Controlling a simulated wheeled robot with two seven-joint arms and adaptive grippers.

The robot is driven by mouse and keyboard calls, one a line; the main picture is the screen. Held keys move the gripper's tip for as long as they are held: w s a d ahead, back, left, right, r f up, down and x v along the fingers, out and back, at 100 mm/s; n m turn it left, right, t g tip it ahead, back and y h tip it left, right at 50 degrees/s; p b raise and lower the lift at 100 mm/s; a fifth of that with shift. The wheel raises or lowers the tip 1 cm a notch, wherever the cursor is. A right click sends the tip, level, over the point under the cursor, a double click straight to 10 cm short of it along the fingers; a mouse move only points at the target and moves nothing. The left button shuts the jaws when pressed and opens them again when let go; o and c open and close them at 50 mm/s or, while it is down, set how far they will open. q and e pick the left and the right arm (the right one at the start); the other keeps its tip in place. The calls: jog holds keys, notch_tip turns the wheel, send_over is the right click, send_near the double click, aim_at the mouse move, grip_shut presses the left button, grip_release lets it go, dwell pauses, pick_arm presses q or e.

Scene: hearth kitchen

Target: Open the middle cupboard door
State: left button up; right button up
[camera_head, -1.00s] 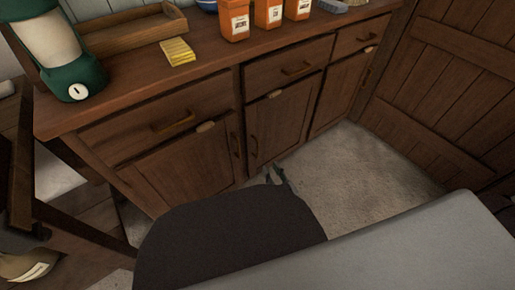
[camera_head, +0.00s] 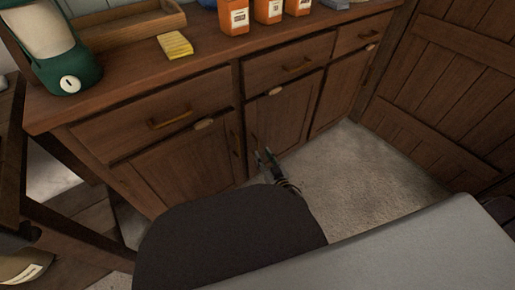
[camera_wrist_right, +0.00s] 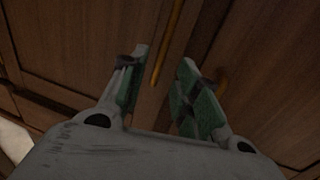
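The middle cupboard door (camera_head: 287,118) is closed in the wooden sideboard, below a drawer. Its upright handle (camera_head: 254,142) is near its left edge. My right gripper (camera_head: 264,154) is low in front of this door's lower left part. In the right wrist view the gripper (camera_wrist_right: 163,56) is open, with green-padded fingers apart. One upright handle (camera_wrist_right: 167,42) shows beyond the gap between the fingers, and a dimmer handle (camera_wrist_right: 222,80) is right of the right finger. I cannot tell whether the fingers touch either handle. My left gripper is not in view.
The left cupboard door (camera_head: 188,165) has a handle (camera_head: 235,143) close beside the middle one. A green lantern-like object (camera_head: 65,60), a yellow block (camera_head: 175,45) and orange containers (camera_head: 233,17) stand on top. The pale floor (camera_head: 355,175) in front is clear.

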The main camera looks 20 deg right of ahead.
jog(key=shift+w+a+b, duration=0.15)
jog(key=shift+w+b, duration=0.25)
jog(key=shift+w, duration=0.65)
jog(key=shift+w+a+b, duration=0.2)
jog(key=shift+w+b, duration=0.2)
jog(key=shift+w, duration=0.6)
jog(key=shift+w+a+b, duration=0.15)
jog(key=shift+w+b, duration=0.25)
jog(key=shift+w, duration=0.65)
grip_shut()
